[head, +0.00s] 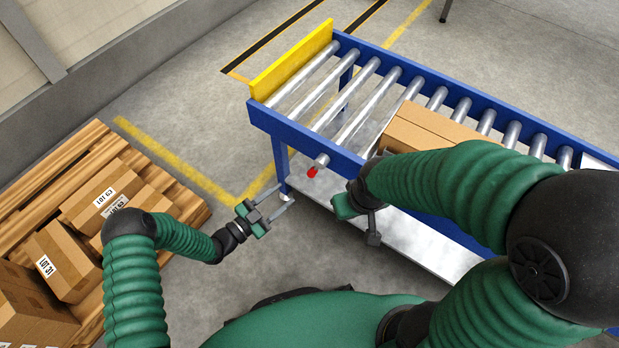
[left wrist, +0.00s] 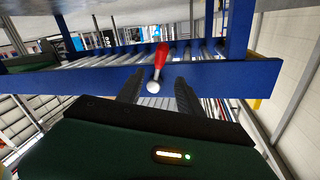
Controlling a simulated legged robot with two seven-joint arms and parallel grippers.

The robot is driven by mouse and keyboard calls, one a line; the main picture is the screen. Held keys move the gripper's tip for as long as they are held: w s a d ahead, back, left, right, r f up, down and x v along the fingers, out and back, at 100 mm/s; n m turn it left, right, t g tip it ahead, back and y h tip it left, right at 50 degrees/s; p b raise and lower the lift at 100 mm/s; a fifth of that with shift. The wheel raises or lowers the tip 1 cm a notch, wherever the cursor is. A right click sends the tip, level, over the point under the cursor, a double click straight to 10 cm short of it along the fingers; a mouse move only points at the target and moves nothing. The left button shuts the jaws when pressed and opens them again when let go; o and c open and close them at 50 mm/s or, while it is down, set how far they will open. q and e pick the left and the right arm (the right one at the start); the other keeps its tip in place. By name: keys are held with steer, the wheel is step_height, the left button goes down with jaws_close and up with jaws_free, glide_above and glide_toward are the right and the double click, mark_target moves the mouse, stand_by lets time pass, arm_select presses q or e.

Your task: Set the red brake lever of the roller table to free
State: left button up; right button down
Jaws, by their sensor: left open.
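The roller table (head: 338,150) has a blue frame and silver rollers. Its red brake lever (head: 312,172) sticks out at the near side rail, close to the yellow end plate. In the left wrist view the red lever (left wrist: 161,54) shows with a silver round end on the blue rail. My left gripper (head: 284,199) is open and empty, to the left of and nearer than the lever, apart from it. In the left wrist view the lever lies ahead, between the two dark fingers (left wrist: 158,88). My right gripper (head: 362,218) hangs beside the near rail; its fingers are mostly hidden.
A brown carton (head: 425,125) lies on the rollers, partly behind my right arm. A wooden pallet (head: 190,212) with several labelled cartons stands at the left. A yellow end plate (head: 291,60) closes the table's far left end. Bare floor lies between pallet and table.

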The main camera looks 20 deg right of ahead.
mark_target(311, 174)
arm_select(q)
steer(key=b+x, duration=0.4)
steer(key=x, duration=0.7)
steer(key=shift+w+d+f, duration=0.1)
steer(key=shift+f, duration=0.1)
steer(key=shift+w+d+r, duration=0.15)
steer(key=shift+d, duration=0.2)
jaws_close()
stand_by(0.4)
